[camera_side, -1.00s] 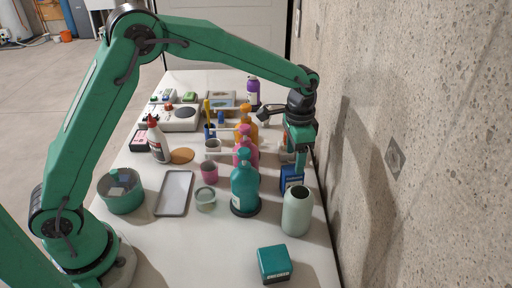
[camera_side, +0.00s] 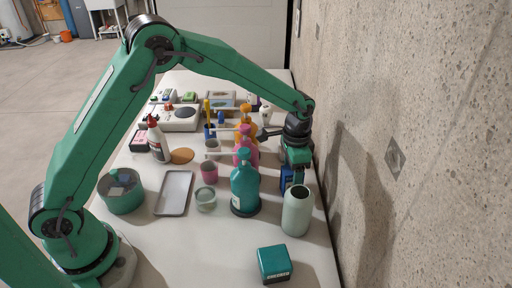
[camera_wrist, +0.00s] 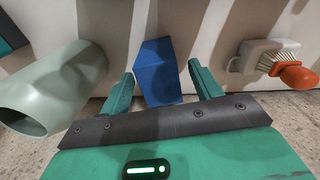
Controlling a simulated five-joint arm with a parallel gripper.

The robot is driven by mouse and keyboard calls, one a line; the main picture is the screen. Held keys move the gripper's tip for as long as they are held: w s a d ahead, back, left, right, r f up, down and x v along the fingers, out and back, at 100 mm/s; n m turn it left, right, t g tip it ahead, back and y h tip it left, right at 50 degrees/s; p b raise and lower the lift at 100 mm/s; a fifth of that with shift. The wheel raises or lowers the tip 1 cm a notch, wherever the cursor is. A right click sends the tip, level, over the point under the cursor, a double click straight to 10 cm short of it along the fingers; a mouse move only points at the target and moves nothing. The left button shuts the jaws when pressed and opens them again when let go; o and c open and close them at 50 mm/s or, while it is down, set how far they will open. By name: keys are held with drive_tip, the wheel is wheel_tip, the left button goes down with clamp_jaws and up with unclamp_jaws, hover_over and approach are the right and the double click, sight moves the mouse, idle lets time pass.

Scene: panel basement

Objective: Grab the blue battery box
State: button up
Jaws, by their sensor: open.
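The blue battery box (camera_wrist: 158,74) stands on the table between the two spread fingers of my gripper (camera_wrist: 160,88) in the wrist view. Gaps show between the box and both fingers. In the side view the blue box (camera_side: 287,181) is partly hidden by my gripper (camera_side: 293,176), which is lowered around it close to the concrete wall. My gripper is open.
A pale green vase (camera_side: 297,211) stands just in front of the box and shows left of my gripper in the wrist view (camera_wrist: 55,90). A teal bottle (camera_side: 244,188) stands to the left. An orange-handled brush (camera_wrist: 285,65) is on the right. The concrete wall (camera_side: 420,150) is close.

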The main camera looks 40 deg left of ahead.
drive_tip(key=shift+f, duration=0.9)
drive_tip(key=c, duration=1.2)
drive_tip(key=shift+r, duration=0.25)
wheel_tip(320, 180, up, 10)
drive_tip(key=shift+f, duration=0.15)
